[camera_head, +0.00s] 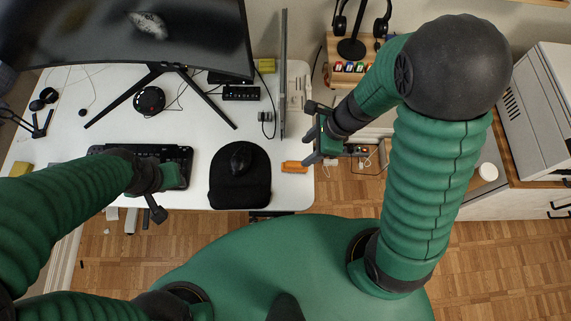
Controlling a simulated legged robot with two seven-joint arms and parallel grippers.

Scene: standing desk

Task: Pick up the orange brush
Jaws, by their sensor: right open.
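The orange brush (294,167) lies on the white desk (205,145) near its right edge, to the right of the black mouse pad. My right gripper (308,134) is open and empty, a little above and to the right of the brush in the picture, near the desk's right edge. It appears apart from the brush. My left gripper (157,212) is at the front edge of the desk, by the keyboard, far from the brush. Its fingers are small and partly hidden by the arm, so its opening is unclear.
A black mouse pad (240,188) with a mouse (241,160) lies left of the brush. A keyboard (185,158) is further left. A thin upright panel (283,75) stands behind the brush. A monitor (130,40) fills the back. A wooden shelf (335,45) with headphones stands right.

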